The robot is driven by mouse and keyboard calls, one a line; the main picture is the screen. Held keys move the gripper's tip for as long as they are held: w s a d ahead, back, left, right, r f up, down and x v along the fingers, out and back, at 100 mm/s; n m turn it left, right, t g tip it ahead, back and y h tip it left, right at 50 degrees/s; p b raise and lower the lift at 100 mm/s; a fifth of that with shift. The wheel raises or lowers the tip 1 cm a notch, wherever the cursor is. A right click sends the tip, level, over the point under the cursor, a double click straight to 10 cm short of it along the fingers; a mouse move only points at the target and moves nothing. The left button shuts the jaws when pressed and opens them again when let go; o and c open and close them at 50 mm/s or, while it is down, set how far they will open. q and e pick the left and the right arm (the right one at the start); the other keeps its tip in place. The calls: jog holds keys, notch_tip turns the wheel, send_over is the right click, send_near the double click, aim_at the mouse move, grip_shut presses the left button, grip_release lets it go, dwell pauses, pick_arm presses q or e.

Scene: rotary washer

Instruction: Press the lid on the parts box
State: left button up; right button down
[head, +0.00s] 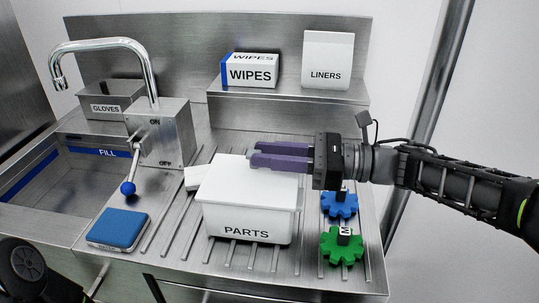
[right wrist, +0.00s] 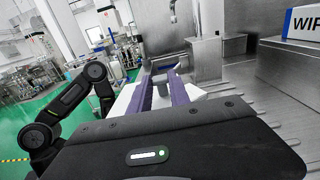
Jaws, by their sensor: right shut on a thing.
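The white parts box (head: 247,226), labelled PARTS, stands on the ribbed drainboard. Its white lid (head: 225,172) lies over the top and looks about level; I cannot tell whether the rim is fully seated. My right gripper (head: 256,153) reaches in from the right, its purple fingers low over the lid. In the right wrist view a small grey knob (right wrist: 158,87) shows between the fingers, with the white lid (right wrist: 122,101) below. My left gripper is not in view.
Blue (head: 340,204) and green (head: 342,246) gears lie right of the box. A blue sponge-like block (head: 119,228) and lever (head: 128,187) are left. A small white block (head: 196,177) is beside the box. WIPES (head: 250,72) and LINERS (head: 327,62) boxes stand on the shelf behind.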

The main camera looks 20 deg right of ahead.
dwell(0.3)
jog(key=c, duration=1.1)
grip_release()
jog(key=shift+c, duration=0.2)
jog(key=v, duration=0.7)
jog(key=shift+s+d+b, duration=0.2)
jog(key=shift+d+b, duration=0.1)
jog(key=shift+d, duration=0.1)
